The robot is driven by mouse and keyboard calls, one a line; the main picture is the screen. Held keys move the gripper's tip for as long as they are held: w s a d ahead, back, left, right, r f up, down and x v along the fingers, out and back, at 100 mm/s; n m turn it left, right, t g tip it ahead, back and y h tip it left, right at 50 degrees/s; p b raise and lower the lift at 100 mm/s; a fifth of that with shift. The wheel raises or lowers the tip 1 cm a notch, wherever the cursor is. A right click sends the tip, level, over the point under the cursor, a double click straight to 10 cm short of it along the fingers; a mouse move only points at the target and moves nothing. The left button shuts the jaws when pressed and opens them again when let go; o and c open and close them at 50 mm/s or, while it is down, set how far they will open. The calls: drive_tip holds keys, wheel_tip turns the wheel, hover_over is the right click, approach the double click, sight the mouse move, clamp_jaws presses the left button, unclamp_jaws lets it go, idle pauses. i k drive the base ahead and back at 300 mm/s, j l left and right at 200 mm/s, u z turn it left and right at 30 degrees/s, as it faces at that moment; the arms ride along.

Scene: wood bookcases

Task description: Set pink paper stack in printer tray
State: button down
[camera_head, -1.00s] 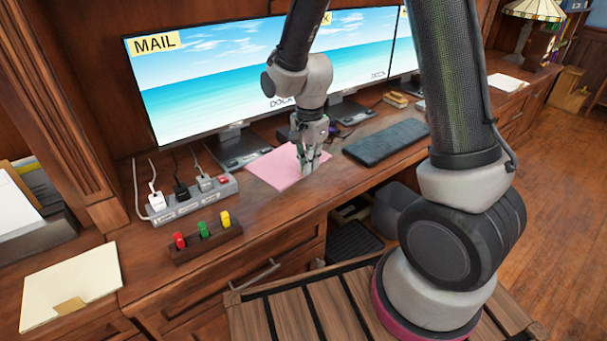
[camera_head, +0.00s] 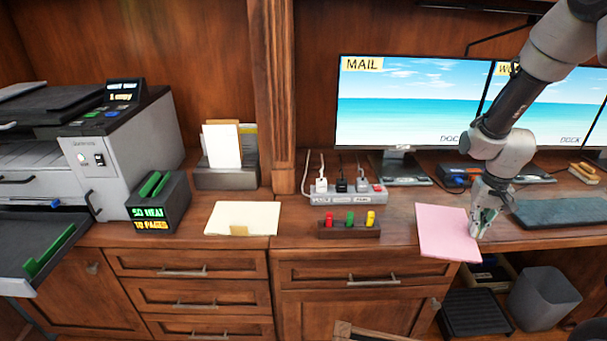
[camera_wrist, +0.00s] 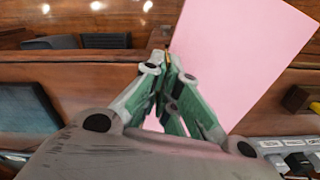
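The pink paper stack (camera_head: 446,236) is a flat pink sheet-like stack near the desk's front edge, just left of the keyboard. My gripper (camera_head: 482,222) is at its right edge, with the fingers closed together on it. In the wrist view the pink stack (camera_wrist: 240,55) extends out past my green-padded fingertips (camera_wrist: 168,62). Whether the stack still touches the desk is hard to tell. The printer (camera_head: 130,140) stands at the far left. Its tray (camera_head: 32,235) sticks out at the front with green guides and looks empty where visible.
Between printer and paper, the desk holds a green-lettered display box (camera_head: 160,208), an envelope organizer (camera_head: 228,178), a cream folder (camera_head: 243,218), a power strip (camera_head: 345,200) and a coloured-plug block (camera_head: 348,231). Monitors (camera_head: 405,110) stand behind. A bin (camera_head: 540,300) is below.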

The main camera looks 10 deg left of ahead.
sight(20, 250)
drive_tip(key=k+j+u, duration=0.35)
drive_tip(key=k, duration=0.15)
drive_tip(key=j+u, duration=0.15)
drive_tip(key=u, duration=0.3)
drive_tip(key=i+j+u, duration=0.1)
drive_tip(key=u, duration=0.35)
drive_tip(key=i+l+u, duration=0.15)
drive_tip(key=u, duration=0.25)
drive_tip(key=i+l+u, duration=0.1)
drive_tip(key=u, duration=0.3)
drive_tip(key=l+u, duration=0.25)
drive_tip(key=u, duration=0.15)
drive_tip(key=i+j+u, duration=0.2)
drive_tip(key=i, duration=0.2)
drive_tip(key=i+j+u, duration=0.2)
drive_tip(key=i, duration=0.15)
drive_tip(key=i+l, duration=0.45)
